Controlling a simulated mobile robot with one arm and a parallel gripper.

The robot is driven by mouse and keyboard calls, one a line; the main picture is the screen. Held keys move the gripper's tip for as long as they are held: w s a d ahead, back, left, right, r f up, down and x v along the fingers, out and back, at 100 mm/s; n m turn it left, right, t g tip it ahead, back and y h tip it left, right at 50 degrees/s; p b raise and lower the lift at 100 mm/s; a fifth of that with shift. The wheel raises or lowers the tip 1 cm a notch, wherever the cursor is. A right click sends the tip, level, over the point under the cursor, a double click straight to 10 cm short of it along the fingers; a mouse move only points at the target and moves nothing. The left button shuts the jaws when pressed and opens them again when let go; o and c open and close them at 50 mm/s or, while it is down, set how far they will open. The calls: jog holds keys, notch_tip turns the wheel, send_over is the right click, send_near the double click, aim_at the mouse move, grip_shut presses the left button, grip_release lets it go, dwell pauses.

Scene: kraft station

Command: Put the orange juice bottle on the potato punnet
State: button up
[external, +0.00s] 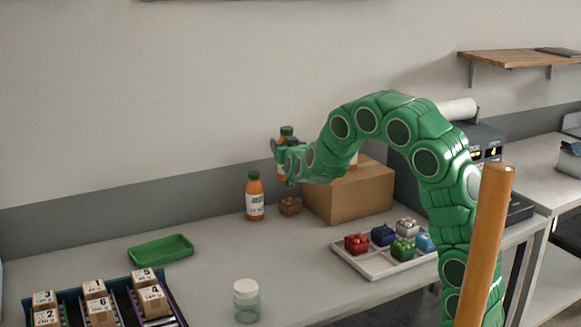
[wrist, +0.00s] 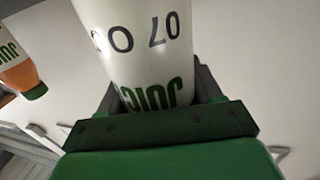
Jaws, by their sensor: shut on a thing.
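An orange juice bottle (external: 286,133) with a green cap is held upright in my gripper (external: 287,160), in the air near the wall. In the wrist view its white label (wrist: 135,45) fills the space between the fingers of my gripper (wrist: 158,95), which is shut on it. A small brown punnet (external: 290,206), which looks like the potato punnet, sits on the table below the held bottle, with a clear gap between them. My gripper and the held bottle partly cover each other in the external view.
A second juice bottle (external: 255,198) stands just left of the brown punnet; a bottle (wrist: 18,65) also shows in the wrist view. A cardboard box (external: 350,193) stands right of the punnet. A white tray (external: 372,268) holds several coloured punnets. A green tray (external: 161,249) and jar (external: 246,302) stand nearer.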

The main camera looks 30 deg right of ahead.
jog(key=s+d+m+g+h, duration=0.2)
jog(key=s+d+m+h, duration=0.15)
jog(key=d+h, duration=0.2)
jog(key=w+f, duration=1.2)
jog(key=f, duration=0.1)
jog(key=shift+w+d, duration=0.3)
jog(key=shift+d, duration=0.15)
dwell(0.5)
jog(key=shift+f, duration=0.1)
jog(key=o, duration=1)
jog(key=shift+v, duration=6.05)
